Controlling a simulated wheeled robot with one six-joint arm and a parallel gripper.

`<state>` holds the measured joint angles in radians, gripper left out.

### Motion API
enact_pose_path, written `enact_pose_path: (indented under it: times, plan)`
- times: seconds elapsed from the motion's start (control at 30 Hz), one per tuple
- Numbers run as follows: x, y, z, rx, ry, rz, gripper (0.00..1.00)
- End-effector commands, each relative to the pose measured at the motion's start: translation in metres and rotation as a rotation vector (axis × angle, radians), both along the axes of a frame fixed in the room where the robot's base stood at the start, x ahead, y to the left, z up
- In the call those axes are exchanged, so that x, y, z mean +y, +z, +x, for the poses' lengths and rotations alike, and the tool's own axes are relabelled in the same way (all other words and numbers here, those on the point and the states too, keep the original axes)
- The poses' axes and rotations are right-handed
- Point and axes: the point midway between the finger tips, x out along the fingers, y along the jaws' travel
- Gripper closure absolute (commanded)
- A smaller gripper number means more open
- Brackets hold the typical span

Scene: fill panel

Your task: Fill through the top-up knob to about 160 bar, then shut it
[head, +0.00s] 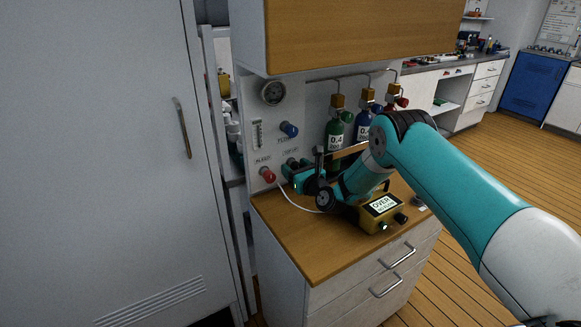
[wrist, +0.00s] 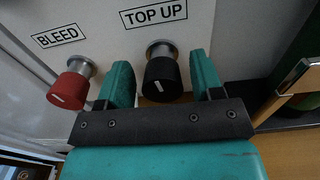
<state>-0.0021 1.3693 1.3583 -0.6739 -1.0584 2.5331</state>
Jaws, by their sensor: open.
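The black top-up knob (wrist: 162,72) is on the panel under the TOP UP label in the wrist view, with a white mark on its face. My gripper (wrist: 163,85) is open, one teal finger on each side of this knob; I cannot tell whether either finger touches it. In the head view my gripper (head: 290,176) is at the panel's lower part and partly covers the knob area. The round gauge (head: 272,92) is high on the panel; its reading is too small to make out. A yellow box (head: 382,209) on the counter shows a display reading "OVER".
The red bleed knob (wrist: 71,86) is close left of my fingers; a blue knob (head: 289,130) is above. Green, blue and red cylinders (head: 335,137) stand at the panel's right. A white hose (head: 291,202) runs over the wooden counter (head: 290,238). A cabinet overhangs the panel.

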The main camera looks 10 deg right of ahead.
Motion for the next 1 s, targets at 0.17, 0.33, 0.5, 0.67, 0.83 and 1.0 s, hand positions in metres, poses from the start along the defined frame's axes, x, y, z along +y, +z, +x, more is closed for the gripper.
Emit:
enact_pose_path:
  times: [0.17, 0.33, 0.5, 0.67, 0.83, 1.0]
  plan:
    - [-0.0032, -0.0002, 0.0, 0.0, -0.004, 0.001, 0.4]
    - [-0.0025, -0.0001, -0.0001, 0.0, -0.003, 0.001, 0.74]
    - [-0.0018, 0.0, 0.0, 0.0, -0.002, 0.0, 0.88]
    - [-0.0013, -0.0004, 0.0, -0.005, -0.002, -0.012, 0.88]
    - [-0.0007, -0.0018, -0.0001, -0.021, -0.001, -0.065, 0.88]
    - [-0.0004, -0.0024, 0.0002, -0.056, -0.001, -0.168, 0.88]
